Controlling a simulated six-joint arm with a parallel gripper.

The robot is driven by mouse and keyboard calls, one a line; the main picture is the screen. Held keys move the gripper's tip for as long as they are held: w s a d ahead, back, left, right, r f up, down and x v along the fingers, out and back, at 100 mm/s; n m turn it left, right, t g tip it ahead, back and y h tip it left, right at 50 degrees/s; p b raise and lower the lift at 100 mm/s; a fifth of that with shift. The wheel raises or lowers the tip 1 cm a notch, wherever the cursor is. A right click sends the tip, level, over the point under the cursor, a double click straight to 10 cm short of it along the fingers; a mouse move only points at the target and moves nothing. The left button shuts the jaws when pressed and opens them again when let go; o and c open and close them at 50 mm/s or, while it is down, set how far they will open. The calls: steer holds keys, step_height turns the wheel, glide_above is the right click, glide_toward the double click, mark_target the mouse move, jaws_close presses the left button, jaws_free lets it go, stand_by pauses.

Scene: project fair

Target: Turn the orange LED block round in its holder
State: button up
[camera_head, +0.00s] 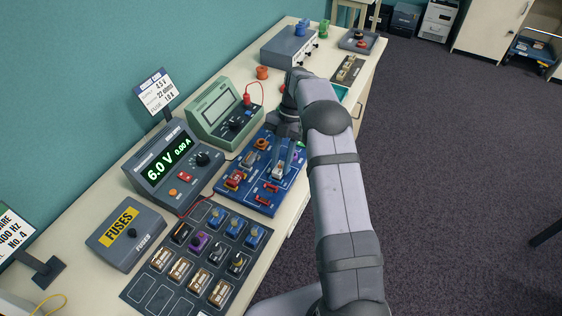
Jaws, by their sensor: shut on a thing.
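The blue circuit board (226,188) lies on the bench with several small blocks on it. An orange block (262,143) sits near its back edge; at this size I cannot tell whether it is the LED block. My gripper (285,164) points down over the right part of the board, right of that orange block. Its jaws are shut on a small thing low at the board. The fingers and wrist hide most of that thing, so its colour and which way it faces are unclear.
A dark tray of parts (160,262) and a fuse box (118,241) lie in front left. A grey box (281,48) stands at the far end. Red leads run near the board.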

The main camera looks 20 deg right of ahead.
steer(key=shift+f+b, duration=0.3)
steer(key=shift+f, duration=0.3)
stand_by(0.4)
steer(key=o, duration=1.6)
steer(key=shift+r, duration=0.2)
steer(key=shift+r+p, duration=2.7)
steer(key=shift+r, duration=1.15)
